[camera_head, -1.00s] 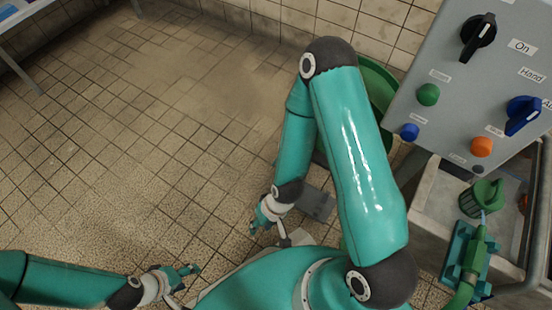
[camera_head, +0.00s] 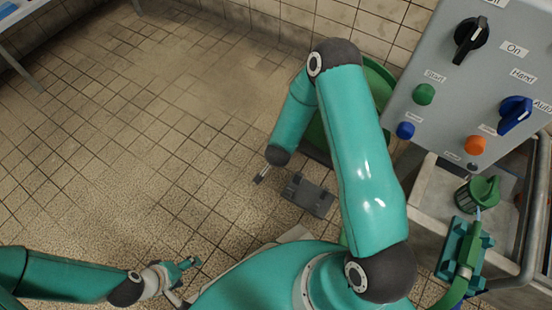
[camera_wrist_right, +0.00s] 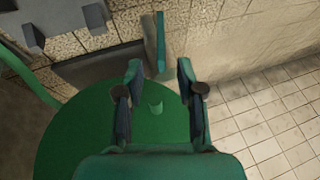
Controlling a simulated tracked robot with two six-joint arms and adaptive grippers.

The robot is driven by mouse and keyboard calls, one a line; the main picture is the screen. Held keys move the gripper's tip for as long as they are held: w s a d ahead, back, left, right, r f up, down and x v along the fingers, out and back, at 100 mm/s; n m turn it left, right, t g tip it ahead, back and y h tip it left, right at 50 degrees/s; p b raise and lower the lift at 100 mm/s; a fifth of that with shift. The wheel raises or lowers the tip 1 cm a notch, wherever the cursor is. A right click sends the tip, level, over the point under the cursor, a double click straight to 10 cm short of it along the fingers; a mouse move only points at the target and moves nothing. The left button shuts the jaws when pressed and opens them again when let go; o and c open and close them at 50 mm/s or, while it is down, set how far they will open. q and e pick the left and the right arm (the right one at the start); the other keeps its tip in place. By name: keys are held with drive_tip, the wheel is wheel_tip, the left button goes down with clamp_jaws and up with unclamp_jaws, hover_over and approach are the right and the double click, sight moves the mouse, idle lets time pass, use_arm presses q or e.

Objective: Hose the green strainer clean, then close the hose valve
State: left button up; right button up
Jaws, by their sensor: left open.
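The green strainer (camera_head: 478,192) is in the pale basin at the right of the head view. A green hose nozzle (camera_head: 474,240) sits in a teal holder (camera_head: 446,258) just below it. A thin pale-blue streak, seemingly water, shows between nozzle and strainer. I cannot make out the hose valve. My left gripper (camera_head: 192,265) is open and empty over the floor at lower left, far from the strainer. My right gripper (camera_wrist_right: 158,70) is open in the right wrist view, its fingers apart over a green round surface; its fingers are not clear in the head view.
A grey control panel (camera_head: 470,90) with knobs and buttons hangs over the basin (camera_head: 425,205). A metal rail (camera_head: 538,210) runs along its right. A green round container (camera_head: 378,82) stands behind my right arm. A grey bracket-like item (camera_head: 308,195) lies on the floor. Tiled floor at left is clear.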

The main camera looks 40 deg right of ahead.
drive_tip(key=b+x, duration=0.3)
drive_tip(key=x, duration=0.6)
drive_tip(key=shift+w+f, duration=0.2)
drive_tip(key=shift+f, duration=0.2)
clamp_jaws()
drive_tip(key=shift+d, duration=0.1)
